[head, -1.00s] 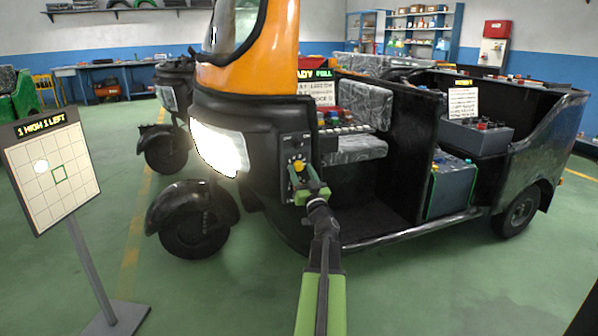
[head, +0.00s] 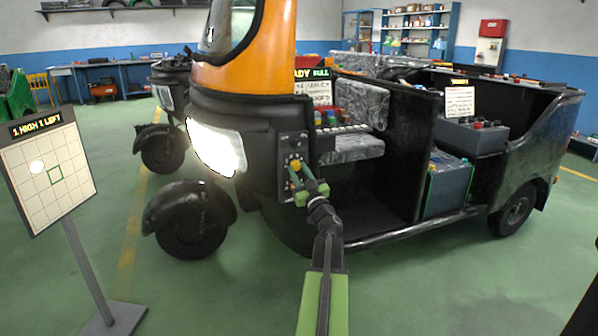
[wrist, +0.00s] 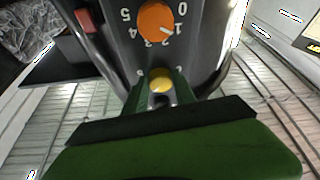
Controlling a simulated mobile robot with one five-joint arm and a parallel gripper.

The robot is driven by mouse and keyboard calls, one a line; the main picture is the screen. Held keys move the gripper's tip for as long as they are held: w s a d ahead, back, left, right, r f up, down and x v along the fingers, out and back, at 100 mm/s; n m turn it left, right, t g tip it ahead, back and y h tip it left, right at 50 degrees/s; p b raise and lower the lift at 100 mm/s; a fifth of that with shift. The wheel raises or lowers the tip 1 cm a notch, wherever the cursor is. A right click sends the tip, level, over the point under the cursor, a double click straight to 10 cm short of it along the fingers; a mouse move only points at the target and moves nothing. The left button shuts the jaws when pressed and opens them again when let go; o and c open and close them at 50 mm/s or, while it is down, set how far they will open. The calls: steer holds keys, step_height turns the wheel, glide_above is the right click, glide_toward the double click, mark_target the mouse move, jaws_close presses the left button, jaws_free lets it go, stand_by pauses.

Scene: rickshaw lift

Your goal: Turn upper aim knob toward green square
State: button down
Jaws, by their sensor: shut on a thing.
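The dark control panel (head: 291,150) is on the rickshaw's front side, right of the lit headlight (head: 216,147). My gripper (head: 304,186) is at this panel. In the wrist view its green fingers close on a small yellow knob (wrist: 161,80). A larger orange knob (wrist: 156,23) with a numbered dial is beside it, clear of the fingers. The aim board (head: 50,190) stands at the left and reads "1 HIGH 1 LEFT". A white light spot (head: 37,167) on its grid lies up and left of the green square (head: 55,175).
The black rickshaw (head: 390,190) fills the middle, with its front wheel (head: 192,232) left of my arm. The board's stand (head: 90,270) is on the floor at left. Green floor is open in front. Another dark vehicle (head: 160,140) is behind.

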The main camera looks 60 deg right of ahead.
steer(key=n+y, duration=0.1)
steer(key=n, duration=0.1)
steer(key=n+y+p, duration=0.1)
steer(key=n, duration=0.2)
steer(key=n+t+y, duration=0.1)
steer(key=n, duration=0.1)
steer(key=shift+s+d+r+n+y+p, duration=0.15)
steer(key=shift+s+d+n+y+p, duration=0.15)
steer(key=shift+y, duration=0.1)
steer(key=c, duration=1)
jaws_free()
steer(key=shift+a, duration=0.1)
steer(key=shift+s+a+f, duration=0.1)
steer(key=shift+s+f, duration=0.1)
steer(key=b+v, duration=0.5)
steer(key=v, duration=1.1)
steer(key=shift+s+f, duration=0.1)
steer(key=shift+s, duration=0.3)
